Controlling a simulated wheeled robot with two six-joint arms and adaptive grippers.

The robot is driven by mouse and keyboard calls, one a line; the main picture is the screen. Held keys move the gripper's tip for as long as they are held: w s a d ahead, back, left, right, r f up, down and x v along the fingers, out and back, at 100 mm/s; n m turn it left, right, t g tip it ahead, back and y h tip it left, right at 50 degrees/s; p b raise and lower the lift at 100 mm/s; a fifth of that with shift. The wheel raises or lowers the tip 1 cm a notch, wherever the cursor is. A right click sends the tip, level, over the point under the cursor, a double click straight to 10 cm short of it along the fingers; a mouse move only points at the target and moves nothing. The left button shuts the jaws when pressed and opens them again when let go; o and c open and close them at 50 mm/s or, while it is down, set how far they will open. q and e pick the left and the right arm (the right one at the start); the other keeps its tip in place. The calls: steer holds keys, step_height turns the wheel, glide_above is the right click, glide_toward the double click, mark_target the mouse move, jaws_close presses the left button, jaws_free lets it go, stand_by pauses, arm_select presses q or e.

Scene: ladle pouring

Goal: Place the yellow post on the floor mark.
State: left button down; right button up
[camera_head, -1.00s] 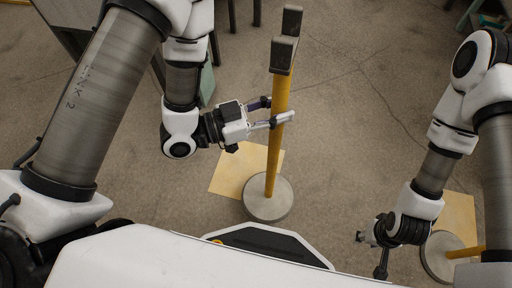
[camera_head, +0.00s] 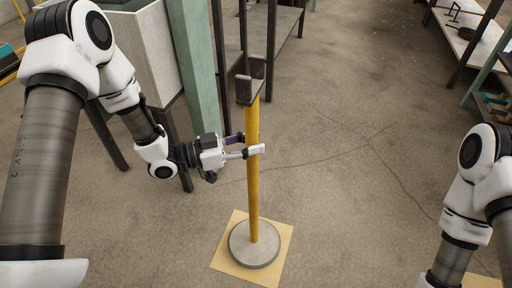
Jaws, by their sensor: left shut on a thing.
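The yellow post (camera_head: 253,190) stands roughly upright in the middle of the view. It has a round grey base (camera_head: 255,246) and a dark forked top (camera_head: 250,88). My left gripper (camera_head: 256,150) is shut on the post's upper part, coming in from the left. The base appears over the middle of the pale yellow square floor mark (camera_head: 229,261), whose corners show around it. I cannot tell whether the base touches the floor. My right arm (camera_head: 470,200) is at the right edge, and its gripper is out of view.
A dark-framed table (camera_head: 280,25) and a green upright (camera_head: 193,60) stand behind the left gripper. Shelving (camera_head: 470,45) stands at the top right. Another pale yellow patch (camera_head: 482,283) shows at the bottom right. The floor between is clear.

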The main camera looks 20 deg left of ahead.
arm_select(q)
step_height(320, 180, down, 2)
steer(key=shift+f+b, duration=0.2)
steer(key=shift+b, duration=0.25)
steer(key=c, duration=0.8)
jaws_free()
steer(key=shift+f, duration=0.15)
